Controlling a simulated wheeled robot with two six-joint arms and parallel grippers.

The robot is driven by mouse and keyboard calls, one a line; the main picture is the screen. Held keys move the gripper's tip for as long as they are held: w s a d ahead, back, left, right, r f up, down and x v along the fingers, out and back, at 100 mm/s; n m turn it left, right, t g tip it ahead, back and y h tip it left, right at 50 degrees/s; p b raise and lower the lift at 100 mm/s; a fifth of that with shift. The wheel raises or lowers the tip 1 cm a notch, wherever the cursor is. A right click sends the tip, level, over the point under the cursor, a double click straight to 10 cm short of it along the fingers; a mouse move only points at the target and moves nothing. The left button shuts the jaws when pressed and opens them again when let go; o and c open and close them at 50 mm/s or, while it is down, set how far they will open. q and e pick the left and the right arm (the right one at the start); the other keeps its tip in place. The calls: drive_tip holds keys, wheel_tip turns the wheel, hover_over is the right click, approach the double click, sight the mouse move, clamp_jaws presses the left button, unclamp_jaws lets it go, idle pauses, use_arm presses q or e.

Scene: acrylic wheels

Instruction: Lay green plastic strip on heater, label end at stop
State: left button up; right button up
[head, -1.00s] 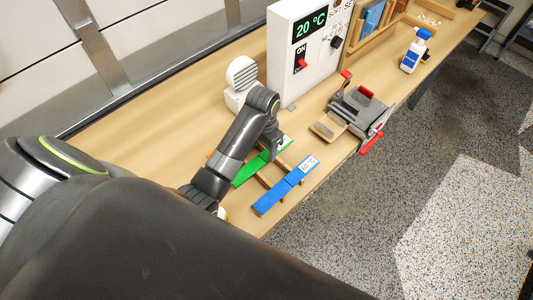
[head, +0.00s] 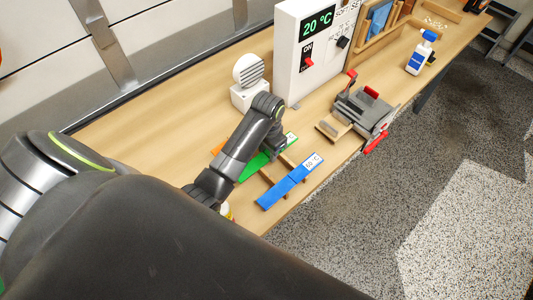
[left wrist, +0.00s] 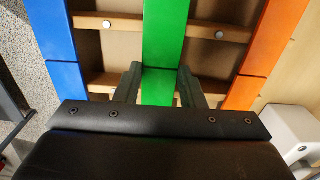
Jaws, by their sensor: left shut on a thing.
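The green strip (head: 254,167) lies across a wooden rack on the bench, with its white label end toward the control box. In the left wrist view the green strip (left wrist: 166,40) runs between the two fingers of my left gripper (left wrist: 158,88). The left gripper (head: 275,153) is shut on the strip at the rack in the head view, partly hiding it. The heater is likely the grey device (head: 362,112) with red handles, right of the rack; I cannot tell its stop clearly. My right gripper is not in view.
A blue strip (head: 284,190) labelled in °C lies beside the green one. An orange strip (left wrist: 264,50) is on the other side. A white control box (head: 315,50) reads 20 °C. A white vented unit (head: 249,82) and a spray bottle (head: 419,54) stand on the bench.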

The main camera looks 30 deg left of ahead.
use_arm(q)
drive_tip(key=shift+r, duration=0.15)
drive_tip(key=shift+r+p, duration=0.85)
drive_tip(key=shift+r, duration=0.75)
drive_tip(key=shift+r, duration=1.75)
